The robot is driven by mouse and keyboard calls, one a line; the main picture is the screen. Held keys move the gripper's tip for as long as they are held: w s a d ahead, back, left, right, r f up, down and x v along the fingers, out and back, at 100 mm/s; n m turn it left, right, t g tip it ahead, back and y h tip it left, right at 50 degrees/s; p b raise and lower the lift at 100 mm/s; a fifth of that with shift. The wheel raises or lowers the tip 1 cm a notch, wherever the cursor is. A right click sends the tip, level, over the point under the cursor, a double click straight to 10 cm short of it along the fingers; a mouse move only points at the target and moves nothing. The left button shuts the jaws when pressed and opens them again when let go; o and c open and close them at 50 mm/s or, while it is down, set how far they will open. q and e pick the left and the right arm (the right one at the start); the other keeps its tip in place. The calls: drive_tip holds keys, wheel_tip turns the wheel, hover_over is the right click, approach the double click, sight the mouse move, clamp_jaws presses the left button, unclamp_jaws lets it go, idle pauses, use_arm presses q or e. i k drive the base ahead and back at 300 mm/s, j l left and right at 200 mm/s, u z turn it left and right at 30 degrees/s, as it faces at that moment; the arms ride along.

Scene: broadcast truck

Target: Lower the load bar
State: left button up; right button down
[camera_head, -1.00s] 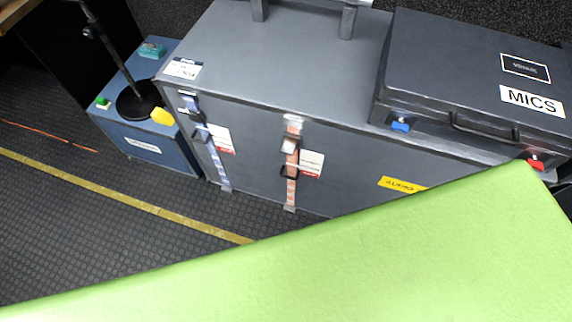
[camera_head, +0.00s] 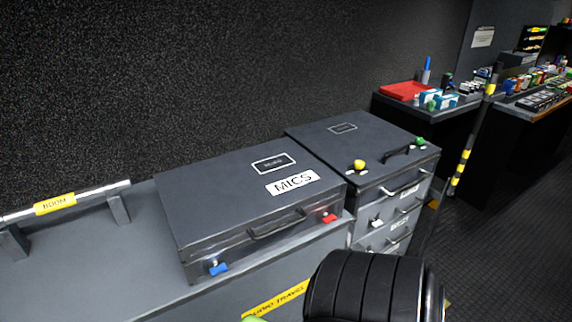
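No part is clearly marked as the load bar. A silver bar (camera_head: 68,200) with a yellow label lies across grey posts on the long grey case (camera_head: 130,265) at the left. I cannot tell which of these, if either, is the load bar. Neither gripper shows. A black ribbed rounded form (camera_head: 365,288) at the bottom hides part of the grey case's front.
A closed black MICS case (camera_head: 225,190) with blue and red latches sits on the grey case. A dark drawer unit (camera_head: 350,145) with yellow and green knobs stands beside it. A desk with a red tray (camera_head: 404,90) is behind. Dark floor (camera_head: 500,235) is open at the right.

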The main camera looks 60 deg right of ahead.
sight(496, 70)
drive_tip(key=z, duration=3.15)
drive_tip(key=i+l+z, duration=0.15)
drive_tip(key=i+l, duration=0.2)
drive_tip(key=i+l+u, duration=0.1)
drive_tip(key=l, duration=0.35)
drive_tip(key=i+l, duration=0.45)
drive_tip(key=l, duration=0.2)
drive_tip(key=i+l+u, duration=0.1)
drive_tip(key=l, duration=0.25)
drive_tip(key=i+l, duration=0.25)
drive_tip(key=l+u, duration=0.05)
drive_tip(key=l, duration=0.05)
